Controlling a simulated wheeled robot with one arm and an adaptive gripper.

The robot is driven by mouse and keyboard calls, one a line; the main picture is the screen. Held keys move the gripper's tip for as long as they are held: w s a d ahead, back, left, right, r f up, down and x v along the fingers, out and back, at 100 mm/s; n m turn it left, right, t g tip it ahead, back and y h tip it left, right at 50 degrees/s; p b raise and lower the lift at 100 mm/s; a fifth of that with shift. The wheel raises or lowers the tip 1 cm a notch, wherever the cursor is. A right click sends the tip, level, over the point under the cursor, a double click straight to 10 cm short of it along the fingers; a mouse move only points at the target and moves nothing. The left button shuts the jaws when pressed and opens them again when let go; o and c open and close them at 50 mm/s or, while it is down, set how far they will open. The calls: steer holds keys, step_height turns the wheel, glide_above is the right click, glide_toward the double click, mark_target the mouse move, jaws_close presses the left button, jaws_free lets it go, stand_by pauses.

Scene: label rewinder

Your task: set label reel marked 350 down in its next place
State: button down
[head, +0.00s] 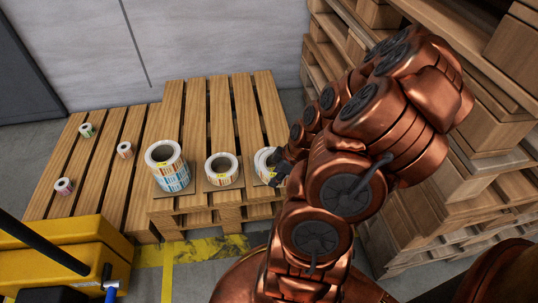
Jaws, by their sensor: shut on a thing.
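My gripper (281,168) is at the right end of the raised pallet, mostly hidden behind my copper-coloured arm. It is shut on a white label reel (264,162) with a small yellow mark, which I take for the reel marked 350; the number is too small to read. The reel's right side is hidden by the gripper. It is upright, at or just above the pallet boards; I cannot tell whether it touches them. A similar white reel (222,171) stands to its left, apart from it.
The raised wooden pallet (196,103) has bare boards behind the reels. Three small reels stand on the lower pallet (100,150) at left. Tall stacked pallets (480,195) rise close on the right. A yellow machine (70,255) stands at the front left.

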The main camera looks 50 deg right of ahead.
mark_target(269, 162)
steer(key=w+d, duration=0.2)
steer(key=w, duration=0.1)
steer(key=w+d+b, duration=0.1)
steer(key=w+d, duration=0.1)
steer(key=w+d+f+b, duration=0.1)
steer(key=w, duration=0.2)
steer(key=shift+w+d, duration=0.3)
steer(key=shift+d, duration=0.1)
steer(key=shift+f+b, duration=0.85)
steer(key=shift+f, duration=0.9)
steer(key=shift+f, duration=0.5)
steer(key=c, duration=0.9)
jaws_free()
steer(key=shift+c, duration=0.2)
steer(key=shift+r, duration=0.1)
